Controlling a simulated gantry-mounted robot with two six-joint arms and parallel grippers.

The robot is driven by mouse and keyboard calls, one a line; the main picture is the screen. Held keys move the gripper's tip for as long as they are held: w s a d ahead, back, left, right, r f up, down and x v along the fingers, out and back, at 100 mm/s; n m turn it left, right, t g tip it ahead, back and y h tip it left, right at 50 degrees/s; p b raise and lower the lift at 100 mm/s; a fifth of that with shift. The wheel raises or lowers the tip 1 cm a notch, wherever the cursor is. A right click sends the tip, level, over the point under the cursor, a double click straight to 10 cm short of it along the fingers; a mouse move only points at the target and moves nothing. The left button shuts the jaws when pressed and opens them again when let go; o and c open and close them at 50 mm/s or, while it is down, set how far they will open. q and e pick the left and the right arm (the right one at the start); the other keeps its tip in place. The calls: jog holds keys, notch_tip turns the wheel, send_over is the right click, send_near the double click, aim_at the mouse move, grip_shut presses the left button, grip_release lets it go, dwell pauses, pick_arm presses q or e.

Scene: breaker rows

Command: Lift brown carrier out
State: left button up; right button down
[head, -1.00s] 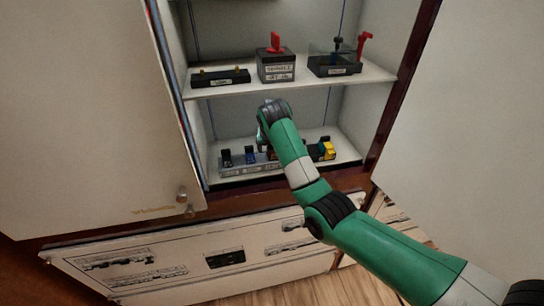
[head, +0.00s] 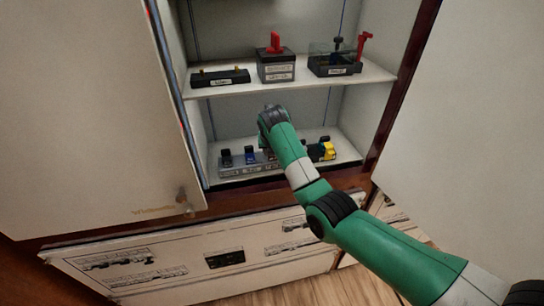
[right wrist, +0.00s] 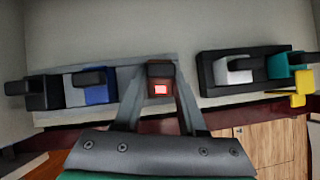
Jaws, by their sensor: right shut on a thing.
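The brown carrier (right wrist: 160,80) shows in the right wrist view as a small dark brown block with a bright reddish window. It is between the two fingers of my right gripper (right wrist: 158,98), which is shut on it. The carrier is at the grey rail (right wrist: 125,80); I cannot tell whether it is still seated there or raised. In the head view the rail (head: 232,170) is on the lower cabinet shelf, and my right wrist hides the carrier and the fingers. My left gripper is in neither view.
A blue carrier (right wrist: 95,86) and a black one (right wrist: 42,92) sit on the rail's left. A black holder (right wrist: 216,90) with white, teal and yellow pieces is at right. The upper shelf (head: 290,84) above my wrist bears several devices. Cabinet doors flank the opening.

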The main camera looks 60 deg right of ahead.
jog(key=shift+r, duration=0.15)
notch_tip(320, 180, up, 3)
jog(key=shift+s+a+r, duration=0.1)
jog(key=shift+a+r, duration=0.1)
jog(key=shift+a, duration=0.05)
jog(key=s+a+p, duration=0.4)
jog(key=a+p, duration=0.1)
jog(key=a, duration=0.3)
jog(key=s+a+p, duration=0.5)
jog(key=a, duration=0.2)
jog(key=shift+w+a+r+p, duration=0.1)
jog(key=shift+r+p, duration=1.1)
jog(key=shift+p, duration=0.3)
jog(key=shift+w+r+p, duration=0.1)
jog(key=shift+r+p, duration=1.1)
jog(key=shift+p, duration=0.25)
